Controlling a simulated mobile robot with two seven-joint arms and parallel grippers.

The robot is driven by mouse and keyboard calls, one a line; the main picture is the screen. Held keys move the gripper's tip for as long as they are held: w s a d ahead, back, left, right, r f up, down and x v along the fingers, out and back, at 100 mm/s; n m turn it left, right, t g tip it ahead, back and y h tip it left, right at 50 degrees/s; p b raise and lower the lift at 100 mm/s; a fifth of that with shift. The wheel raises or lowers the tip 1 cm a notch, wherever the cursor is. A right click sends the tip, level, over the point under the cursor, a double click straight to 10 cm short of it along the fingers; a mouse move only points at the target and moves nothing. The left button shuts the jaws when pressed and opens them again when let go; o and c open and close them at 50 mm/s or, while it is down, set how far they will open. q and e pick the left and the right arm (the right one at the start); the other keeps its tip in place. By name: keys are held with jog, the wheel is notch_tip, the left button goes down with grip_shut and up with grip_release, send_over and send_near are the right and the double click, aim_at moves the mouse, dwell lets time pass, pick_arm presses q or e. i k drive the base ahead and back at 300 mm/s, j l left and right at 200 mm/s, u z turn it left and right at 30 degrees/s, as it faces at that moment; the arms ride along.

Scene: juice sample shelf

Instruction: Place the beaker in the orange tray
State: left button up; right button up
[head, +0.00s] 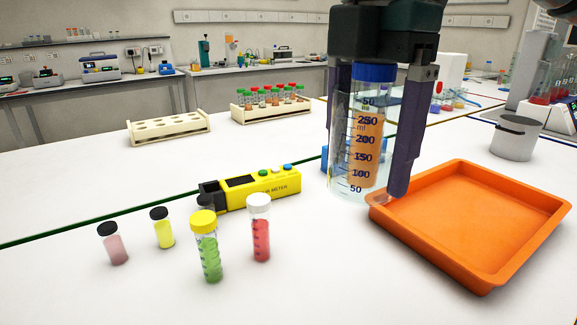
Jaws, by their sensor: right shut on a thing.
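The clear glass beaker (340,185), with blue volume marks, is upright between the fingers of my right gripper (376,165). The gripper is shut on it and comes down from above. A vial with a blue cap (375,73) and orange contents shows through the glass; it appears to be inside the beaker. The beaker's base looks to be just left of the orange tray (470,215), near its back left corner. The tray is empty and lies on the white bench at the right. My left gripper is not in view.
Several capped vials, including a green one (207,246) and a red one (260,228), stand at the front left. A yellow meter (262,187) lies behind them. Two cream racks (168,129) stand farther back. A grey pot (514,140) is behind the tray.

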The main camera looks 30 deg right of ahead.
aim_at(466, 218)
jog(key=l+u, duration=0.1)
jog(key=l, duration=0.35)
jog(key=l+u, duration=0.15)
jog(key=l, duration=0.3)
jog(key=k+l+u, duration=0.1)
jog(key=l, duration=0.35)
jog(key=k+l+u, duration=0.1)
jog(key=l, duration=0.35)
jog(key=k+l+u, duration=0.15)
jog(key=l, duration=0.3)
